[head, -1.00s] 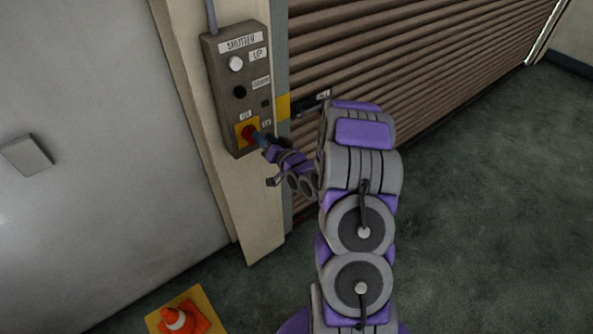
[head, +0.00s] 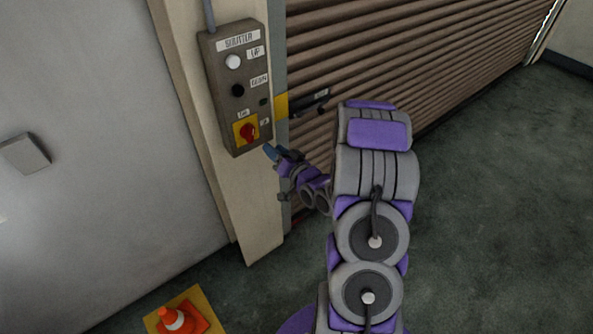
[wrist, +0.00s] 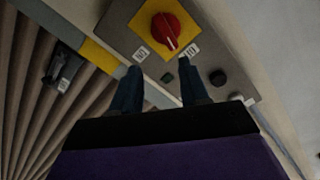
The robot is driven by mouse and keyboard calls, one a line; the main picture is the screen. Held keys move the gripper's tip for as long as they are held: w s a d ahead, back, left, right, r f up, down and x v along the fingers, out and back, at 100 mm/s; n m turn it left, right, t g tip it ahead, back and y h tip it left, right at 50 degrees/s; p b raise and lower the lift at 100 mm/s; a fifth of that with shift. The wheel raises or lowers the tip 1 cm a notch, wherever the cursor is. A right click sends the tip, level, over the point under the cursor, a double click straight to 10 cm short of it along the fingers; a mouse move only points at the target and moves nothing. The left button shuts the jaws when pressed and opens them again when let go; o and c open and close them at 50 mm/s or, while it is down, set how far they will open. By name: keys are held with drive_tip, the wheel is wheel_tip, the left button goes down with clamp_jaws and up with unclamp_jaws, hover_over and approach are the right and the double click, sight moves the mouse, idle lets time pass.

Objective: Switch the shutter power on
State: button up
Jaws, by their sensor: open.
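The grey shutter control box (head: 234,88) is on the cream post. Near its bottom a red rotary knob (head: 249,133) sits on a yellow plate (head: 238,141). In the wrist view the knob (wrist: 166,28) has a white line pointing down, between two small labels I cannot read clearly. A small green lamp (head: 263,101) looks dark. My gripper (head: 270,152) is open and empty, just below and right of the knob, apart from it. In the wrist view its two blue fingers (wrist: 160,78) point toward the knob without touching it.
Above the knob are a white button (head: 233,62) and a black button (head: 238,90). A brown slatted shutter (head: 400,60) with a dark latch (head: 312,101) stands right of the post. An orange cone (head: 182,318) stands on the floor at lower left. The floor at right is clear.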

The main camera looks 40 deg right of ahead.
drive_tip(key=s+p, duration=1)
drive_tip(key=p, duration=0.1)
drive_tip(key=shift+d, duration=0.15)
idle(1.0)
idle(0.5)
drive_tip(key=s+p, duration=0.3)
drive_tip(key=s, duration=1.4)
drive_tip(key=shift+s+d+r, duration=0.15)
drive_tip(key=shift+d+r, duration=0.05)
drive_tip(key=shift+d, duration=0.15)
